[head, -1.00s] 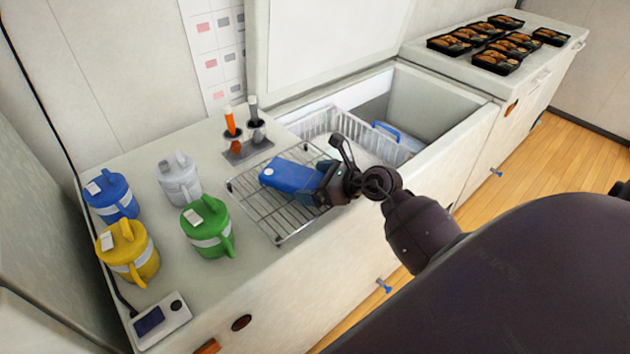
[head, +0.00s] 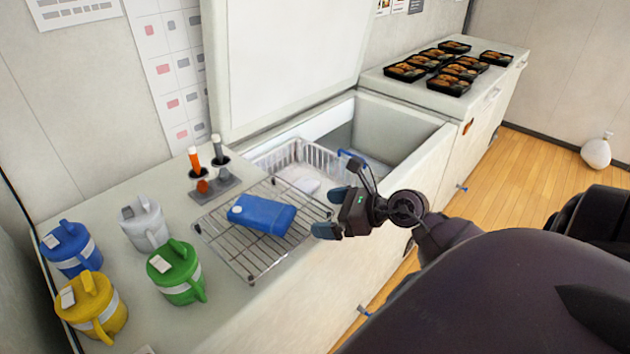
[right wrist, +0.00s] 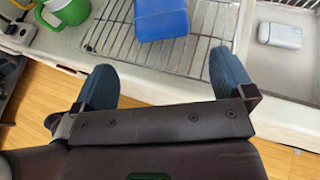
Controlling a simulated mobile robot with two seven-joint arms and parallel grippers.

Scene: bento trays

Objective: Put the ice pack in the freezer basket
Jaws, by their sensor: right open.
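The blue ice pack (head: 262,214) lies flat on a wire rack (head: 222,243) on the white counter. It also shows at the top of the right wrist view (right wrist: 160,18). My right gripper (head: 332,213) is open and empty, to the right of the ice pack and apart from it. In the right wrist view its two fingers (right wrist: 163,75) are spread wide with the ice pack beyond them. The white wire freezer basket (head: 325,162) sits inside the open chest freezer, behind the rack. A pale block (head: 300,179) lies in it. My left gripper is not in view.
Green (head: 176,275), yellow (head: 92,312), blue (head: 70,250) and white (head: 144,226) jugs stand left of the rack. A small holder (head: 214,185) with orange and grey handles is behind it. The freezer lid (head: 290,60) is up. Food trays (head: 449,84) sit farther right.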

